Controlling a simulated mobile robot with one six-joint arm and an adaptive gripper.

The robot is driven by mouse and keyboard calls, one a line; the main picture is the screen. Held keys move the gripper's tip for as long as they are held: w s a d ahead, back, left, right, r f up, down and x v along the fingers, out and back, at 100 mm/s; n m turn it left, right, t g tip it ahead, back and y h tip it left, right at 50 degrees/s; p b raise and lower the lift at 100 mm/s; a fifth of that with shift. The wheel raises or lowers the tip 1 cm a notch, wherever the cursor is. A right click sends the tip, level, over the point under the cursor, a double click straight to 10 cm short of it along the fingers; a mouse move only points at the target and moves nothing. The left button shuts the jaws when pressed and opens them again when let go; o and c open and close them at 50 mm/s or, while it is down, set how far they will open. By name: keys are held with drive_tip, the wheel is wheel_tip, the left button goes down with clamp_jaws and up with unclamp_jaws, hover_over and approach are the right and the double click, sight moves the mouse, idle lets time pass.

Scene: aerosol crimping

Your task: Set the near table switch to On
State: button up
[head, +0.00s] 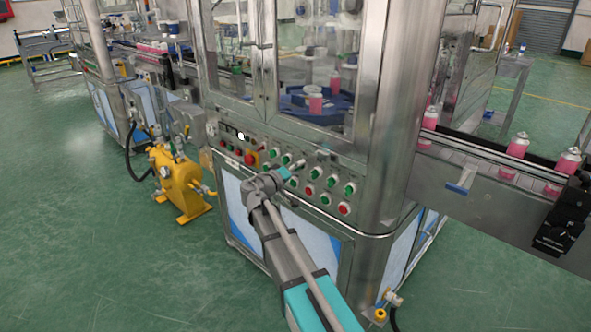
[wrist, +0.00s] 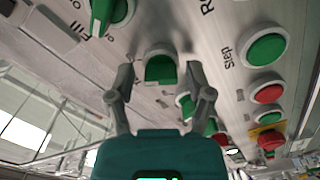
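In the wrist view a green switch knob (wrist: 160,70) stands on the metal control panel (wrist: 205,45), between the two fingers of my gripper (wrist: 160,72). The fingers are apart, with a gap on each side of the knob. I cannot read this knob's label or its setting, so I cannot tell whether it is the near table switch. Another green switch knob (wrist: 106,12) sits beside the label "Fill". In the head view my gripper (head: 297,167) is up against the panel's right half, among green knobs; it hides part of the panel.
Green button (wrist: 267,49) marked "Step" and red button (wrist: 267,92) are close by. A red emergency button (head: 251,157) is left on the panel. A yellow pump (head: 179,185) stands on the floor left. The conveyor (head: 490,171) with pink cans juts out right.

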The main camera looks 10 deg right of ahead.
drive_tip(key=shift+a, duration=0.1)
idle(0.3)
drive_tip(key=v, duration=1.2)
drive_tip(key=shift+f, duration=0.1)
drive_tip(key=s+d+f+m+g+y, duration=0.1)
drive_tip(key=s+d+f+g+y, duration=0.4)
drive_tip(key=s+d+f, duration=0.4)
drive_tip(key=s+f+g+y, duration=0.6)
drive_tip(key=s+f+y, duration=0.3)
drive_tip(key=s, duration=0.4)
wheel_tip(320, 180, up, 22)
drive_tip(key=p, duration=2.2)
drive_tip(key=shift+d+r+y+p, duration=0.15)
drive_tip(key=shift+d+y+p, duration=0.15)
drive_tip(key=shift+p, duration=0.05)
